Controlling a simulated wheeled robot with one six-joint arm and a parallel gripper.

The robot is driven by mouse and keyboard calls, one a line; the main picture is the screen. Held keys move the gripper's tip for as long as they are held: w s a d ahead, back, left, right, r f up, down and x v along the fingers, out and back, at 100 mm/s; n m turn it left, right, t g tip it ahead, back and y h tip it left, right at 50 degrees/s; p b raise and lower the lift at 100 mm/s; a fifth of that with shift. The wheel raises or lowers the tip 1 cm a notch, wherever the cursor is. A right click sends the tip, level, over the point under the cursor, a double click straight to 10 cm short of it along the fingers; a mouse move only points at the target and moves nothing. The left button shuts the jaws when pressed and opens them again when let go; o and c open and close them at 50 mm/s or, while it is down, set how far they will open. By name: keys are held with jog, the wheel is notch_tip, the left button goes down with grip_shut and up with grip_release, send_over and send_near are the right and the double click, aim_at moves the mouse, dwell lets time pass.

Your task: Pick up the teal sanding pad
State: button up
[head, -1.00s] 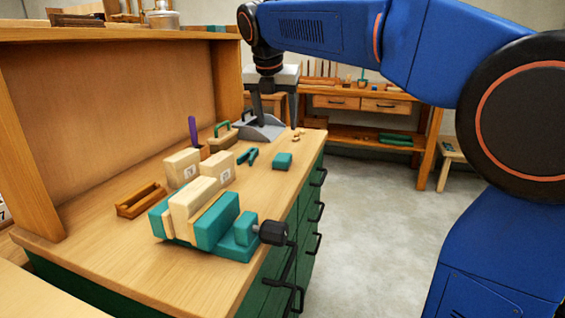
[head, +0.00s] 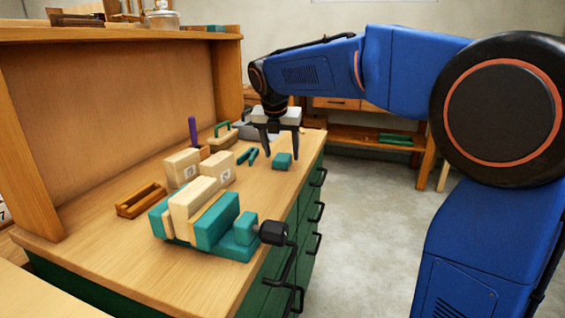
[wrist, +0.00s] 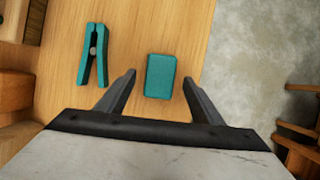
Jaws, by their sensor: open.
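The teal sanding pad (head: 282,161) is a small block lying on the wooden bench top near its right edge. In the wrist view the pad (wrist: 160,76) lies just ahead of my gripper (wrist: 160,82), roughly between the lines of its two fingers. My gripper (head: 281,155) is open and empty, pointing down above the bench by the pad. I cannot tell its exact height over the pad. No finger visibly touches the pad.
A teal clamp (wrist: 93,55) lies left of the pad. A teal vise (head: 215,222) holding a pale block stands nearer. Pale blocks (head: 183,167) and a wooden tray (head: 140,200) are to the left. Open floor (head: 365,220) lies right of the bench edge.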

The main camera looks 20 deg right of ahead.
aim_at(282, 157)
jog(key=shift+x, duration=0.95)
jog(key=c, duration=1.2)
notch_tip(282, 157, up, 10)
jog(key=shift+r, duration=0.1)
jog(key=shift+o, duration=0.9)
